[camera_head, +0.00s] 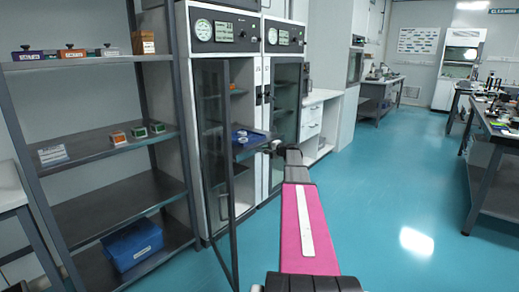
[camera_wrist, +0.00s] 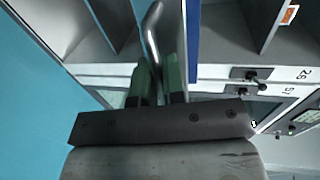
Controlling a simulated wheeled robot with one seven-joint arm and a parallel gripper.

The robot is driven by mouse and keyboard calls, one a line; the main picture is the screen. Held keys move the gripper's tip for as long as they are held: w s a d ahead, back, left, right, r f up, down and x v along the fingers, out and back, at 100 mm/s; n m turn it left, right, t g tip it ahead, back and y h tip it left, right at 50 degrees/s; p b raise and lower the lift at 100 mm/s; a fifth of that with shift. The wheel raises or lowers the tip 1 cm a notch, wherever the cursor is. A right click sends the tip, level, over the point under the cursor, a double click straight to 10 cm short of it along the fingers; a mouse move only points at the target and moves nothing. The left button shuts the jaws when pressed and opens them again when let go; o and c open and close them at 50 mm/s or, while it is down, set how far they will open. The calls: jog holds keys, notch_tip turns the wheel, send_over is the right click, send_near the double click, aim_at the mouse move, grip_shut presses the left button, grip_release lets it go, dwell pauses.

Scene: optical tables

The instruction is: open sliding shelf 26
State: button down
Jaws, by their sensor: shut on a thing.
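A grey sliding shelf (camera_head: 256,150) sticks out of the left tall cabinet at mid height, past its front. A blue tray with white pieces (camera_head: 241,137) lies on it. My gripper (camera_head: 270,147) is at the shelf's front edge. In the wrist view my gripper (camera_wrist: 158,75) has its green fingers shut on a curved silver handle (camera_wrist: 152,32). Part of the handle is hidden between the fingers.
The cabinet's glass door (camera_head: 216,150) stands open at the left of the shelf. A second tall cabinet (camera_head: 286,95) stands at the right. An open rack (camera_head: 105,135) with boxes stands at far left. The blue floor (camera_head: 385,215) at the right is clear.

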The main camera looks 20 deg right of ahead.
jog(key=shift+s+d, duration=0.35)
jog(key=shift+s, duration=0.2)
jog(key=c, duration=1.2)
grip_release()
jog(key=shift+c, duration=0.2)
jog(key=v, duration=1)
jog(key=shift+s+d, duration=0.2)
jog(key=shift+s, duration=0.15)
